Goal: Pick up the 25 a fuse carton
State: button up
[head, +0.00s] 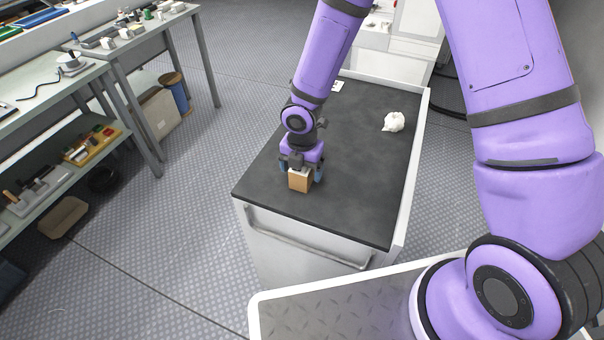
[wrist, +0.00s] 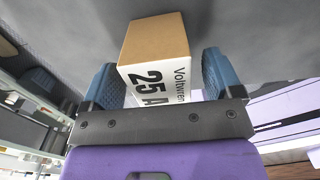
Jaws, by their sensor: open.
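The 25 A fuse carton (head: 300,180) is a small brown box standing on the black top of the cart (head: 345,215). In the wrist view the carton (wrist: 156,50) shows a white label reading "Voltwren" and "25 A". My gripper (head: 301,174) is over the carton, pointing down, with a blue finger on each side of it. In the wrist view the gripper (wrist: 160,82) is open, with the carton between its fingers.
A crumpled white item (head: 394,122) lies on the cart top at the right. Workbenches (head: 120,45) with tools and parts stand at the left. The cart top around the carton is clear.

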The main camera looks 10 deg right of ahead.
jog(key=shift+f, duration=1.3)
jog(key=c, duration=1.1)
